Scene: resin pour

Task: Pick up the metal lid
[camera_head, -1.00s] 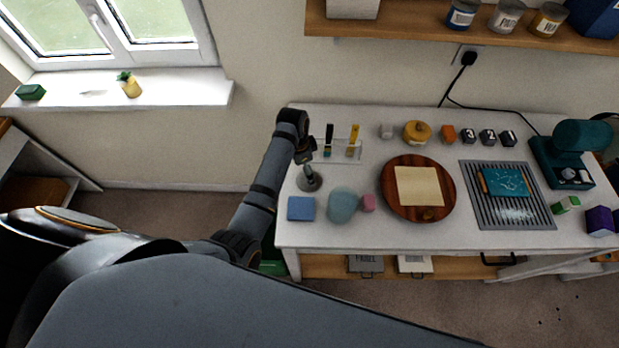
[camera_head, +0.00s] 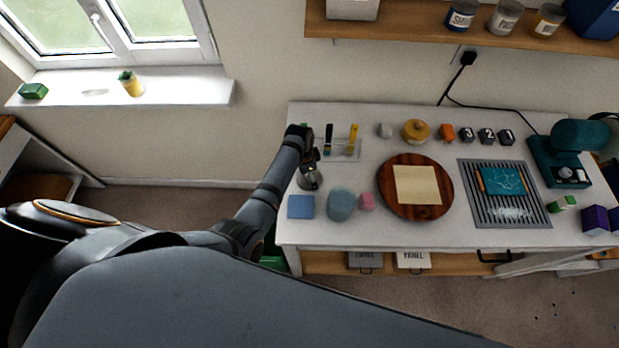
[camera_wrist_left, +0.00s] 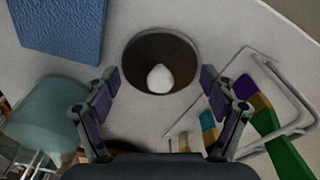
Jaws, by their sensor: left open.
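The metal lid (camera_wrist_left: 134,58) is a dark round disc with a pale round knob (camera_wrist_left: 160,78) in its middle. It lies on the white table between the blue square and the brush rack. In the head view the lid (camera_head: 311,184) is partly covered by my gripper. My left gripper (camera_wrist_left: 160,92) is open and empty above the lid, its fingers on either side of the knob and apart from it. In the head view the left gripper (camera_head: 309,165) points down over the lid. My right gripper is not in view.
A blue square (camera_head: 301,207), a teal jar (camera_head: 341,205) and a pink block (camera_head: 367,201) stand close in front. A clear rack (camera_head: 357,150) with brushes stands just behind. A round wooden board (camera_head: 390,202) lies to the right. The table's left edge is near.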

